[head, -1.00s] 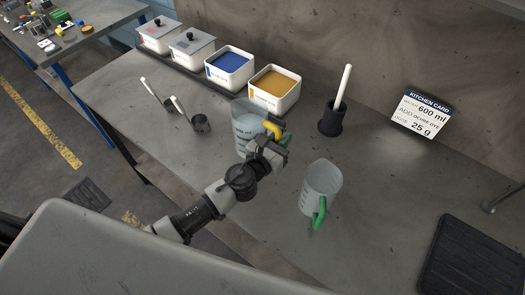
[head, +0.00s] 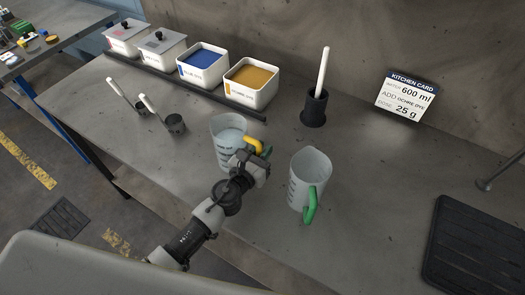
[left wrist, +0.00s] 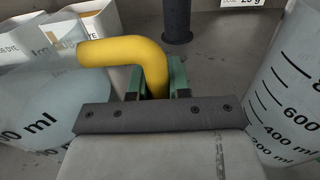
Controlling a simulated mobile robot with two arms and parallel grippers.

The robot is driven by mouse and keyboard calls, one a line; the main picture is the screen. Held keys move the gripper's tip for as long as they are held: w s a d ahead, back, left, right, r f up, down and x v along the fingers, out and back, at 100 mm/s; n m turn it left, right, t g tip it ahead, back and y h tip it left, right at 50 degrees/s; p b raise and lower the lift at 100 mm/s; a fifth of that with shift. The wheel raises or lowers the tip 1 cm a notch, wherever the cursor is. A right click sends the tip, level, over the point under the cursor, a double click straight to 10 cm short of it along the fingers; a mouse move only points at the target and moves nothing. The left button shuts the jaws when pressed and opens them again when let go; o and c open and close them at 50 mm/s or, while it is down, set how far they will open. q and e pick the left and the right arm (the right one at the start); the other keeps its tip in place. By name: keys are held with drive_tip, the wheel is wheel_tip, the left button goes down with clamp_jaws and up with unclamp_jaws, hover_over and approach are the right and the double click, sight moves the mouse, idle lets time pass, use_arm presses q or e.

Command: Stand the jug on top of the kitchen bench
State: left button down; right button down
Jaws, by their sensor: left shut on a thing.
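A clear measuring jug with a yellow handle (head: 228,143) is upright over the bench, left of centre in the head view. My left gripper (head: 257,160) is shut on its yellow handle. In the left wrist view the handle (left wrist: 125,52) sits between the green-padded fingers (left wrist: 158,80). Whether the jug's base touches the bench is hard to tell, as my arm hides part of it. A second jug with a green handle (head: 308,180) stands just to the right, apart from the held one. The grey kitchen bench (head: 370,185) lies beneath. My right gripper is not in view.
Lidded tubs and open tubs of blue dye (head: 203,66) and ochre dye (head: 251,83) line the back. Two dark scoops (head: 175,124), a black holder with a white stick (head: 314,106), a kitchen card (head: 406,97) and a black mat (head: 475,250) surround clear bench.

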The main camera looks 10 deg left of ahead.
use_arm(q)
drive_tip(key=c, duration=1.5)
unclamp_jaws()
drive_tip(key=shift+f, duration=0.2)
drive_tip(key=o, duration=0.4)
drive_tip(key=shift+r, duration=0.1)
drive_tip(key=shift+r, duration=0.2)
drive_tip(key=b+v, duration=0.1)
drive_tip(key=v, duration=0.4)
drive_tip(key=b+v, duration=0.1)
drive_tip(key=v, duration=0.5)
drive_tip(key=shift+f, duration=0.2)
drive_tip(key=shift+s+a+r, duration=0.15)
drive_tip(key=shift+s+r, duration=0.05)
drive_tip(key=shift+s, duration=0.35)
